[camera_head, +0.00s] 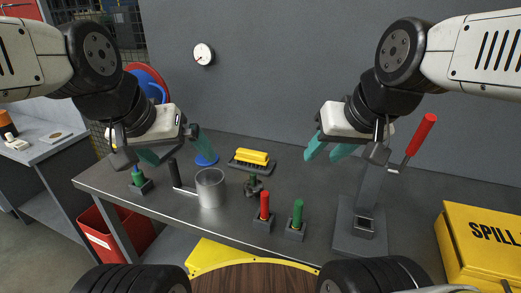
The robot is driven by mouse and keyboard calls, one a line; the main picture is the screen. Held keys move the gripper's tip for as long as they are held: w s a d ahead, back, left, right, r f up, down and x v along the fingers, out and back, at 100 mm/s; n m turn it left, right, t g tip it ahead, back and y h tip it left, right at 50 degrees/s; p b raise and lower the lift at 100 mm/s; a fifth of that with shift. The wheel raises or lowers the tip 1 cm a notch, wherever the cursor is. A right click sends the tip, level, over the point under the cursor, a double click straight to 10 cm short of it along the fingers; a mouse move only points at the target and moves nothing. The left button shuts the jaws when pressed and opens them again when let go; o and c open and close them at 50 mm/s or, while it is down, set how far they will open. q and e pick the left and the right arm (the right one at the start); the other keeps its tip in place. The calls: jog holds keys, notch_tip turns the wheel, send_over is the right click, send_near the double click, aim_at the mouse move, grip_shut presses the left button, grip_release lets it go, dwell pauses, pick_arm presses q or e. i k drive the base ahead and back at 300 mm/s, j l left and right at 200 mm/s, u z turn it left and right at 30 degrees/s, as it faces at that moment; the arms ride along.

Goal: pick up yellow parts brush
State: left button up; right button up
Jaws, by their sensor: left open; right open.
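The yellow parts brush (251,157) lies on a dark flat base at the back of the steel bench (130,184), near the wall. My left gripper (172,150) hangs above the bench to the left of the brush, its teal fingers apart and empty. My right gripper (328,148) is above the bench to the right of the brush, also open and empty. Both grippers are clear of the brush, and the brush is unobstructed in view.
A metal cup (210,188) stands left of centre. A red-handled tool (264,206) and a green-handled tool (298,214) stand in front of the brush. A red-knobbed lever press (361,205) stands at right. A yellow spill box (482,245) is at far right.

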aim_at(245, 156)
jog(key=j+z, duration=0.2)
jog(key=z, duration=0.2)
jog(key=j+z, duration=0.25)
jog(key=z, duration=0.15)
jog(key=j+z, duration=0.25)
jog(key=z, duration=0.2)
